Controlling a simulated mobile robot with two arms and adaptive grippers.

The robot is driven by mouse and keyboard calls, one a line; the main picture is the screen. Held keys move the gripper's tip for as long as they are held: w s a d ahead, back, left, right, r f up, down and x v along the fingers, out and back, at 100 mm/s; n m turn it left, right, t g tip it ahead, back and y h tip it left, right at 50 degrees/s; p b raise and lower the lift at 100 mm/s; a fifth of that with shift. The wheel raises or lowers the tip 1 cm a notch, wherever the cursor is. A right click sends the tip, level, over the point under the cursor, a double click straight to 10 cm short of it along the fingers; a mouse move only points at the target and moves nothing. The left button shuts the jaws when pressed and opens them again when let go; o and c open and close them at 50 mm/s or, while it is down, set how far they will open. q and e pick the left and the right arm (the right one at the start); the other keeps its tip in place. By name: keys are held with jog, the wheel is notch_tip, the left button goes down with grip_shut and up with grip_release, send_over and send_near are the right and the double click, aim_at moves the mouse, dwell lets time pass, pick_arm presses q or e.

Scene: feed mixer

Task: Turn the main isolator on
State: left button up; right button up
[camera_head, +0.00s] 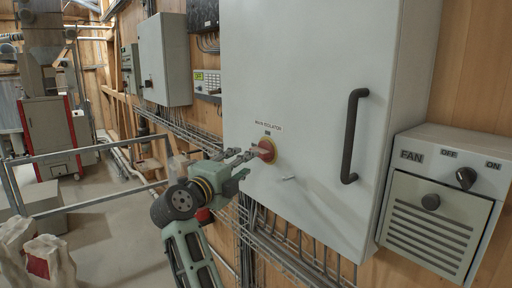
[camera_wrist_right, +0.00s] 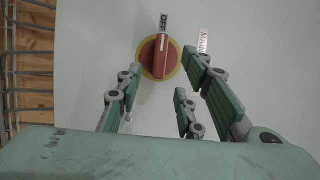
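The main isolator is a red rotary knob on a yellow disc (camera_head: 266,150), on the door of a large grey cabinet (camera_head: 300,80) under a "MAIN ISOLATOR" label. It also shows in the right wrist view (camera_wrist_right: 156,58), where its white mark points to the "OFF" label (camera_wrist_right: 163,23). My right gripper (camera_head: 246,155) is just left of the knob in the head view, its fingers reaching towards it. In the right wrist view its fingers (camera_wrist_right: 160,74) are spread, with the knob between and beyond them. I cannot tell whether any finger touches it. My left gripper is not in view.
A dark vertical handle (camera_head: 352,136) stands out from the cabinet door, right of the knob. A fan control box (camera_head: 442,200) is at the right. Wire cable trays and cables run below the cabinet. A metal railing (camera_head: 95,200) and open floor are at the left.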

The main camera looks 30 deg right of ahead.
aim_at(260, 153)
jog(key=p+x, duration=0.3)
jog(key=x, duration=0.5)
jog(key=shift+p, duration=0.4)
grip_shut()
